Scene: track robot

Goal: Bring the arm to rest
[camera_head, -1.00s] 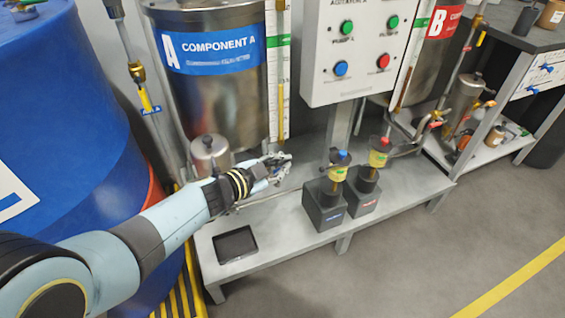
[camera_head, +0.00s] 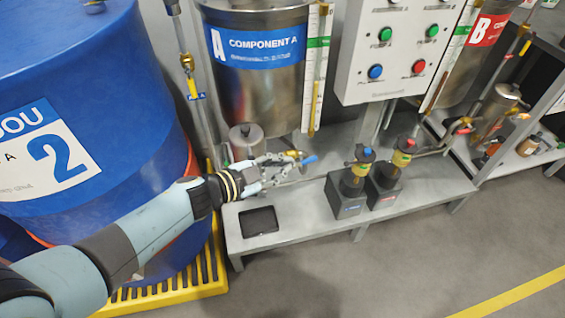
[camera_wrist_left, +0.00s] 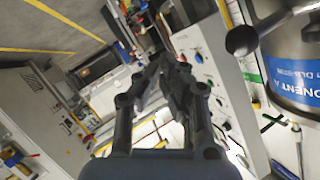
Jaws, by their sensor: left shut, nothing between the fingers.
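My left arm (camera_head: 140,240) reaches in from the lower left of the head view, over the grey bench (camera_head: 290,222). My left gripper (camera_head: 290,165) is shut and empty, in front of the steel tank labelled Component A (camera_head: 258,85). A small blue handle (camera_head: 309,160) shows just right of its fingertips; I cannot tell if they touch. In the left wrist view the gripper's fingers (camera_wrist_left: 165,75) are close together with nothing held between them. My right gripper is not in view.
A large blue drum (camera_head: 70,110) stands at the left, close behind my arm. Two dark pump blocks (camera_head: 347,205) and a black tray (camera_head: 258,220) are on the bench. A control box (camera_head: 400,60) is above. The floor in front is clear.

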